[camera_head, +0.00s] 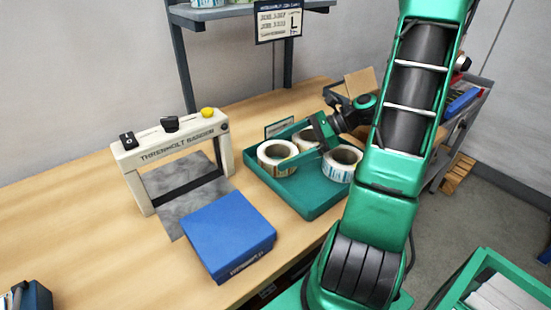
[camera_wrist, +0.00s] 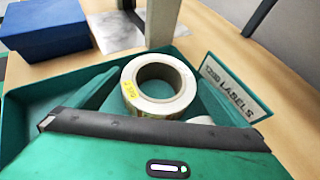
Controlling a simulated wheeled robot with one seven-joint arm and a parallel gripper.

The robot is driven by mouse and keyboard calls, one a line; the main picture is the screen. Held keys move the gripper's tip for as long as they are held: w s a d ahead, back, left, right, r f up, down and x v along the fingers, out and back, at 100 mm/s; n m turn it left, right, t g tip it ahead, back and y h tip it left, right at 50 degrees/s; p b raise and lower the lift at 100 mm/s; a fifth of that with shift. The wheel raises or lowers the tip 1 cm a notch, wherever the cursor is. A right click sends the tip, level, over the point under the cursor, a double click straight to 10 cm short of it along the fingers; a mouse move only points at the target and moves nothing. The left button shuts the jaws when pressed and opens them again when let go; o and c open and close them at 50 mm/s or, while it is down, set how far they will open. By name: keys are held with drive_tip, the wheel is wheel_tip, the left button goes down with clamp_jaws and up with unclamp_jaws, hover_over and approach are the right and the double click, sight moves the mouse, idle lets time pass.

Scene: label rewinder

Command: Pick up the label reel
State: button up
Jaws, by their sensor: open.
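My gripper (camera_head: 318,138) is open above the tray, among the reels. In the wrist view a white reel with a yellow sticker (camera_wrist: 158,102) lies ahead of the gripper (camera_wrist: 155,88), with its dark round core facing up. The green fingers show on either side of it, with no grip on it. A sliver of another reel (camera_wrist: 201,120) shows low at right.
A blue box (camera_head: 228,232) and a white frame-shaped machine (camera_head: 180,146) with buttons stand left of the tray. A labels card (camera_wrist: 235,87) stands at the tray's edge. A shelf post (camera_head: 288,65) rises behind.

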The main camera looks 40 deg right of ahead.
drive_tip(key=c, duration=1)
drive_tip(key=shift+r, duration=0.1)
drive_tip(key=shift+r, duration=0.45)
drive_tip(key=s+a+r, duration=0.8)
drive_tip(key=r, duration=0.2)
drive_tip(key=shift+s, duration=0.25)
